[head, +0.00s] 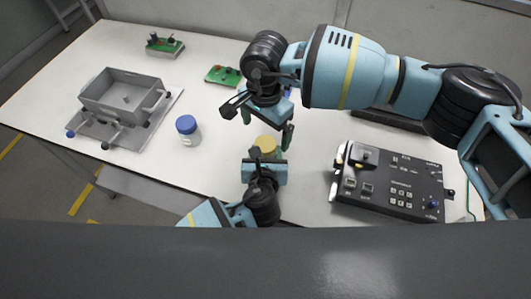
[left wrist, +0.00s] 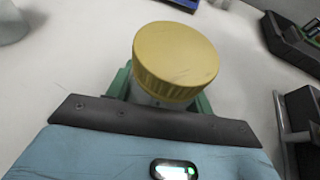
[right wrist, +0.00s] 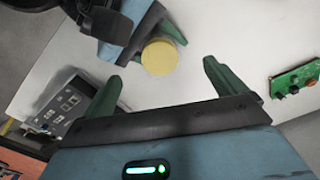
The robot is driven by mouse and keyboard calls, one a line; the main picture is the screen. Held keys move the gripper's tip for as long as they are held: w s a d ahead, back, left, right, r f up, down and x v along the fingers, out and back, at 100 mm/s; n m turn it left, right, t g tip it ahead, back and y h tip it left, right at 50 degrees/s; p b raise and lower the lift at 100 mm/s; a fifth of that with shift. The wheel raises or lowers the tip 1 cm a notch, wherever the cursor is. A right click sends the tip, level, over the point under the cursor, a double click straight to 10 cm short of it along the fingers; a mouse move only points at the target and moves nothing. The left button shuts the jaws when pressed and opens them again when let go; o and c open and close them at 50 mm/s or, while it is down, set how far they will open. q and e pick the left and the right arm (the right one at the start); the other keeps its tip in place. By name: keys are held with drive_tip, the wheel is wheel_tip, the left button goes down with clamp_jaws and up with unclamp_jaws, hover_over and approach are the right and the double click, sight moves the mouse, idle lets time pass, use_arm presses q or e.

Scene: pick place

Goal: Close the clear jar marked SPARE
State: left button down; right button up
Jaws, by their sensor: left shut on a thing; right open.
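A jar with a yellow lid (head: 267,143) stands near the table's front edge. Its yellow lid also shows in the left wrist view (left wrist: 176,60) and in the right wrist view (right wrist: 160,56), and sits on top of the pale jar body. My left gripper (left wrist: 163,98) is shut on this jar from the front, its green fingers on either side below the lid. My right gripper (head: 260,122) is open and empty above and behind the jar; its fingers (right wrist: 163,76) are apart from the lid. A clear jar with a blue lid (head: 187,131) stands to the left. No SPARE marking is readable.
A grey bin (head: 118,96) stands on a grey stand at the left. Green circuit boards lie at the back left (head: 165,46) and back middle (head: 222,76). A dark control box (head: 392,183) lies at the right. White table between the bin and boards is clear.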

sight(265, 153)
drive_tip(key=shift+r, duration=0.1)
wheel_tip(265, 153, up, 12)
idle(0.5)
use_arm(q)
drive_tip(key=c, duration=0.5)
unclamp_jaws()
drive_tip(key=shift+s, duration=0.1)
drive_tip(key=p+v, duration=0.1)
drive_tip(key=v, duration=0.5)
drive_tip(key=shift+s+r, duration=0.35)
drive_tip(key=shift+s, duration=0.35)
use_arm(e)
drive_tip(key=shift+r, duration=1.55)
